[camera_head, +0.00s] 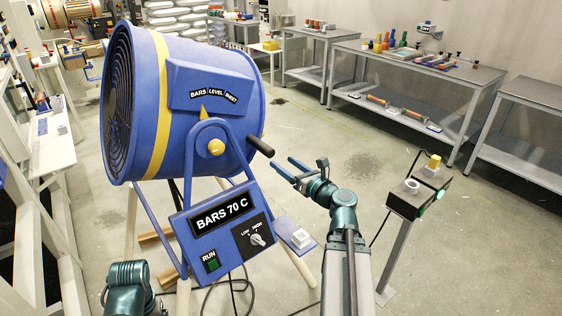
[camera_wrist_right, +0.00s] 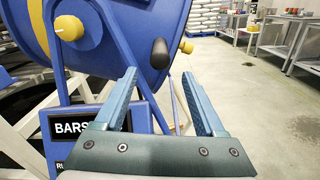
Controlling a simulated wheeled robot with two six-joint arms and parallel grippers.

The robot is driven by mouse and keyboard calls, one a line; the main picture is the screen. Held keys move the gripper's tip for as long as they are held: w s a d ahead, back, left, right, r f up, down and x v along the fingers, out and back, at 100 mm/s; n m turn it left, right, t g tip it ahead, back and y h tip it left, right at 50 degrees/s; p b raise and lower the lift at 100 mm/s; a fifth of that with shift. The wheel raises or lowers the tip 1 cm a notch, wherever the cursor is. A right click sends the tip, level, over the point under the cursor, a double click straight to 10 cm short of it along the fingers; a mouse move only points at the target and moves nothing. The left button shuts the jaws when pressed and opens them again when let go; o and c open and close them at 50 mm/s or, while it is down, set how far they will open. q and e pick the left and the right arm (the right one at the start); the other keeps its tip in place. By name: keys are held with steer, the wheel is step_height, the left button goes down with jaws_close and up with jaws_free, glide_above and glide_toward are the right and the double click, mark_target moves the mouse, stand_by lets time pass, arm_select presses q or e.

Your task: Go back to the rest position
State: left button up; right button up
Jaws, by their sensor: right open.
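My right gripper (camera_head: 291,169) is open and empty in the head view, just right of a large blue drum fan (camera_head: 215,100). Its two fingers also show apart in the right wrist view (camera_wrist_right: 167,95), with nothing between them. The fan's black handle (camera_head: 260,146) is close to the left of the fingers and apart from them in the head view. My left arm (camera_head: 130,290) shows only as a teal link at the bottom left of the head view; the left gripper is out of frame.
A post with a two-part control box (camera_head: 420,193) stands right of my right arm. A fan control panel (camera_head: 222,215) reads BARS 70 C. Grey workbenches (camera_head: 440,80) line the back right. Open floor (camera_head: 350,130) lies between the fan and the benches. Cables lie on the floor near the fan.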

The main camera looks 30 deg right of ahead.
stand_by(0.5)
steer(key=w+a+f+n+g+y, duration=0.1)
steer(key=a+f+n+g+y, duration=0.3)
steer(key=a+n, duration=0.6)
steer(key=a+f+n+g+y, duration=0.2)
steer(key=a+f+n+g, duration=0.35)
steer(key=a, duration=0.75)
steer(key=s+a+f+n+g+h, duration=0.4)
steer(key=s+a+f+n, duration=0.3)
steer(key=n, duration=0.5)
steer(key=s+a+f+n+g+h, duration=0.45)
steer(key=s+a+n, duration=0.3)
steer(key=n, duration=0.55)
step_height(320, 180, up, 12)
steer(key=p, duration=1.2)
steer(key=shift+s+d+f, duration=0.2)
steer(key=shift+s+d, duration=0.1)
steer(key=shift+s, duration=0.15)
